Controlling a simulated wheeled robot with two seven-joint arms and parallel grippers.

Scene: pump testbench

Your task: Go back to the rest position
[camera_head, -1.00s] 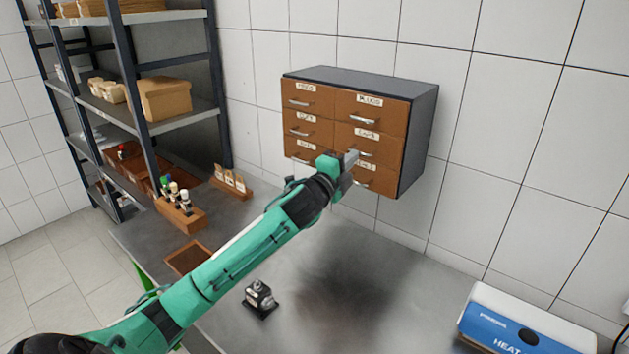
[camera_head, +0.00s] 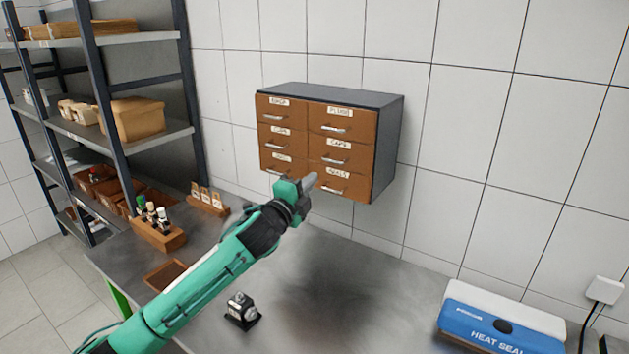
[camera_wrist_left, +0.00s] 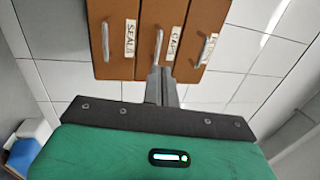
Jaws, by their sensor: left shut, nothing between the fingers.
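My left gripper (camera_head: 311,182) is shut and empty. In the head view it is in front of the lower right part of the brown drawer cabinet (camera_head: 389,145) on the wall, close to the drawer labelled SEALS (camera_head: 350,188). My left arm reaches up to it from the lower left. In the left wrist view my closed fingers (camera_wrist_left: 161,75) point at the cabinet's drawer fronts (camera_wrist_left: 180,20). Whether they touch a drawer or handle is hard to tell. All the drawers look closed. My right gripper is not in view.
A small black and metal pump part (camera_head: 241,310) stands on the metal table (camera_head: 330,290), near my forearm. A blue heat sealer (camera_head: 500,325) is at the right. A wooden vial rack (camera_head: 160,235) and an empty tray (camera_head: 165,275) are at the left. Shelves (camera_head: 150,135) stand behind.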

